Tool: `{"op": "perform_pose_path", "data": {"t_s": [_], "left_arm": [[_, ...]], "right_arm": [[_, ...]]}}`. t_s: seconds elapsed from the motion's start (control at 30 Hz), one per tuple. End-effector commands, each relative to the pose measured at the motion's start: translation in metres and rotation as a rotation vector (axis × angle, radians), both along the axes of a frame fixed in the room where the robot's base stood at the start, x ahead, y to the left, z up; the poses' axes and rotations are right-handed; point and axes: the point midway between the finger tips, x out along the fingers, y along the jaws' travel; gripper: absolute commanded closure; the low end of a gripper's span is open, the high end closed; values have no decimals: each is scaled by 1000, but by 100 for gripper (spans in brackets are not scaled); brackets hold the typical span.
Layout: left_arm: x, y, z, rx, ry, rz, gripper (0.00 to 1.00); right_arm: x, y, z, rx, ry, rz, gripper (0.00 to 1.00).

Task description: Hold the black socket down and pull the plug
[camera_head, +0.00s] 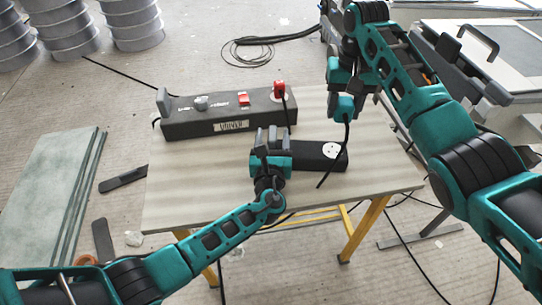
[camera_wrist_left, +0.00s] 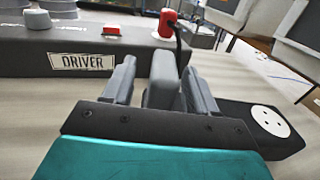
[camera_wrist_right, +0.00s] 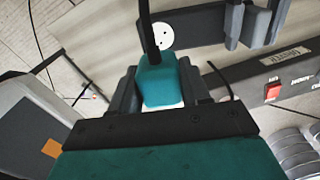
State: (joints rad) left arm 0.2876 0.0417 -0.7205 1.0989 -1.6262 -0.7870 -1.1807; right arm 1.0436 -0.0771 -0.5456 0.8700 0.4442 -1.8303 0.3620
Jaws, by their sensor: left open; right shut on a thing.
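The black socket (camera_head: 312,155) lies on the table with its white round outlet face (camera_head: 331,150) bare at the right end; the face also shows in the left wrist view (camera_wrist_left: 270,121). My left gripper (camera_head: 272,143) is open at the socket's left part, its fingers on either side of a grey upright block (camera_wrist_left: 162,80). Whether they touch it is unclear. My right gripper (camera_wrist_right: 158,88) is shut on the teal plug (camera_wrist_right: 160,80), which also shows in the head view (camera_head: 345,106). The plug is apart from the outlet face, its black cable hanging from it.
A long dark bar labelled DRIVER (camera_head: 225,124) stands behind the socket, with a red plug (camera_head: 279,90) and a red switch (camera_head: 243,98). The wooden tabletop (camera_head: 195,185) is clear at front left. A white-topped case (camera_head: 500,55) stands at the right.

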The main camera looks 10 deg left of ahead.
Motion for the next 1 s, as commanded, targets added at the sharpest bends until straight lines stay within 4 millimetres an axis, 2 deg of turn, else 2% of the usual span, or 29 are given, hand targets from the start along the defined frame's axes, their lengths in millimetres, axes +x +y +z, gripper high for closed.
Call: {"op": "perform_pose_path", "data": {"t_s": [0.3,0.5,0.7,1.0], "left_arm": [[-65,-7,-1,0,4,-2,42],[-95,-11,-1,0,2,0,42],[-106,-12,0,1,1,0,42],[-106,-12,0,1,1,0,42]], "right_arm": [[0,0,0,0,0,0,100],[0,0,0,0,0,0,100],[0,0,0,0,0,0,100],[0,0,0,0,0,0,100]]}}
